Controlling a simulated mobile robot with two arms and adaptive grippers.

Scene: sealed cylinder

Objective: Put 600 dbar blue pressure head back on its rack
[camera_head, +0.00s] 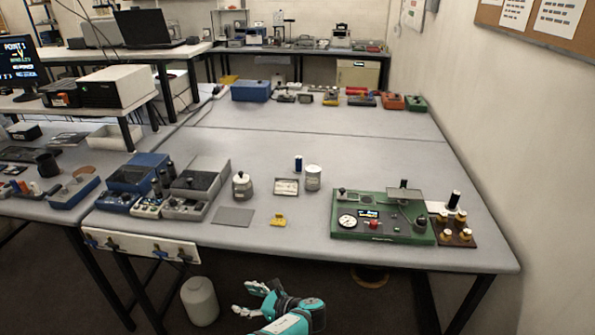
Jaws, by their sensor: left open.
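A small dark blue cylinder (298,164) stands upright near the middle of the table and may be the blue pressure head; its marking is too small to read. A brown rack (466,240) with several brass-coloured pieces sits at the table's right, beside the green instrument panel (345,226). Whether it is the head's rack I cannot tell. A black-topped cylinder (454,200) stands just behind it.
A white canister (313,178), a grey jar (242,186), a small framed plate (286,187) and a yellow piece (278,220) stand mid-table. Blue and grey boxes (200,180) crowd the left. The table (290,248) is clear along its front middle. A wall bounds the right.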

